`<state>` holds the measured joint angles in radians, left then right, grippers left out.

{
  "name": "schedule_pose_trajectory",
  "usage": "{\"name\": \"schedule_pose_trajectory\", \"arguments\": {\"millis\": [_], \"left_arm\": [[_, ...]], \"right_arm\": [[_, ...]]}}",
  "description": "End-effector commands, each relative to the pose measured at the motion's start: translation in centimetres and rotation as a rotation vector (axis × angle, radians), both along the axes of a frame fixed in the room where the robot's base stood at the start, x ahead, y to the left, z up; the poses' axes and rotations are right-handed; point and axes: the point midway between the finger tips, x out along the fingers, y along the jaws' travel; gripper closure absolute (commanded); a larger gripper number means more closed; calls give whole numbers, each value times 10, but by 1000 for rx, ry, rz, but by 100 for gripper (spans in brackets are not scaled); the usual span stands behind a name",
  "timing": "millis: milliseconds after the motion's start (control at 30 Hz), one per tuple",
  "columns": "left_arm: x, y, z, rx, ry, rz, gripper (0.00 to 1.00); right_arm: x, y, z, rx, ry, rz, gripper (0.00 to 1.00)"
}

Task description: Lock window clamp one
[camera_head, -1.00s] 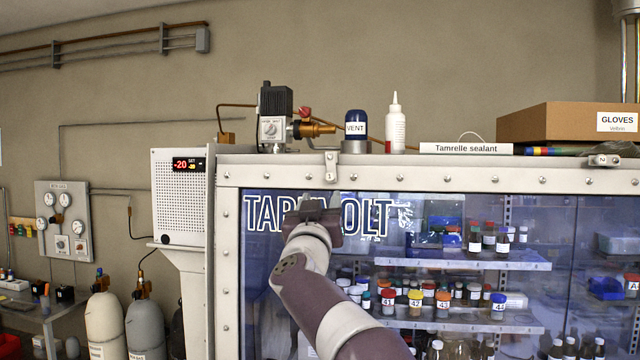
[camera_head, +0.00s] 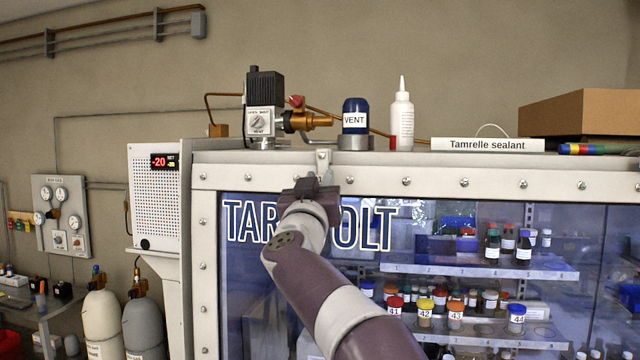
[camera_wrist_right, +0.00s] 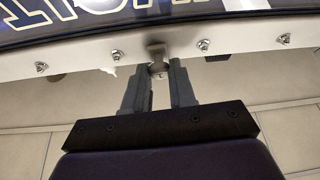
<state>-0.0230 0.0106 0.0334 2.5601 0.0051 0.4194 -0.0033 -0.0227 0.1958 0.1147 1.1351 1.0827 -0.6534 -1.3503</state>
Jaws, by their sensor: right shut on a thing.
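The window clamp (camera_head: 323,160) is a small pale metal piece on the top rail of the window frame (camera_head: 245,177). In the right wrist view the clamp (camera_wrist_right: 157,56) shows as a short grey-brown part at the fingertips. My right gripper (camera_head: 318,183) reaches up just below the clamp in the head view and partly hides its lower end. In the wrist view the two fingers (camera_wrist_right: 164,72) stand either side of the clamp's lower part and are shut on it. My left gripper is in neither view.
On the cabinet top stand a valve unit (camera_head: 265,108), a blue VENT cap (camera_head: 355,115), a white bottle (camera_head: 402,117), a Tamrelle sealant box (camera_head: 488,145) and a cardboard box (camera_head: 580,113). Behind the glass are shelves (camera_head: 480,270) with bottles. A white controller (camera_head: 155,195) is at left.

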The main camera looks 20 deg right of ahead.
Motion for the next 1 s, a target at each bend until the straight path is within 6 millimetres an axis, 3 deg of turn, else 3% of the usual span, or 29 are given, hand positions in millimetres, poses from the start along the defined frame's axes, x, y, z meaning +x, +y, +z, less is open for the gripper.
{"name": "schedule_pose_trajectory", "arguments": {"millis": [167,300,500,533,600,1000], "left_arm": [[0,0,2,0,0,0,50],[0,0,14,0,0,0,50],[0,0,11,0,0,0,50],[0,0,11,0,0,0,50],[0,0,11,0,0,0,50],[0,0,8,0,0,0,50]], "right_arm": [[1,-1,0,6,-2,-3,100],[5,4,2,82,-57,-9,100],[4,4,-2,90,-65,-11,100],[4,4,-2,90,-65,-11,72],[4,4,-2,89,-65,-10,50],[6,1,-6,88,-64,-10,50]]}}
